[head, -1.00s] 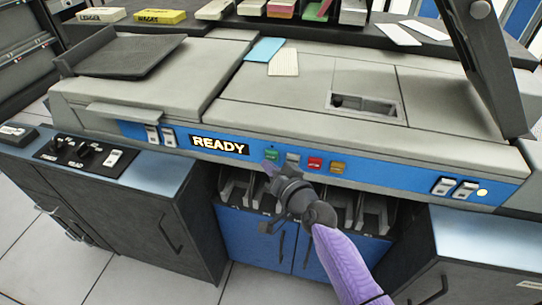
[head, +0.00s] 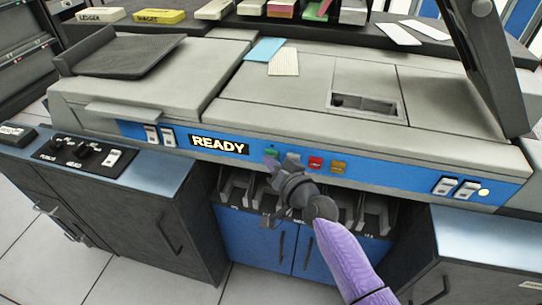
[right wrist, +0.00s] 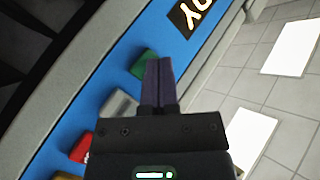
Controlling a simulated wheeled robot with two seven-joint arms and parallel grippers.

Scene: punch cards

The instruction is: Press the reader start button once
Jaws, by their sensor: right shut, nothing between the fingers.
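The card reader's blue front panel (head: 380,178) carries a green button (head: 272,153), a grey one (head: 292,158), a red one (head: 316,163) and an amber one (head: 338,167). No label on them is readable. My right gripper (head: 270,163) is shut and empty, its tips at the green button. In the right wrist view, the shut fingers (right wrist: 158,70) overlap the right edge of the green button (right wrist: 143,62). I cannot tell whether they touch it. The display (head: 219,144) reads READY. My left gripper is not in view.
Rocker switches (head: 160,136) sit left of the display, and more (head: 457,187) sit at the panel's right end. Open card pockets (head: 237,186) lie below the panel. A blue card (head: 264,50) and a cream card (head: 284,62) lie on top. A dark raised arm (head: 490,65) stands at right.

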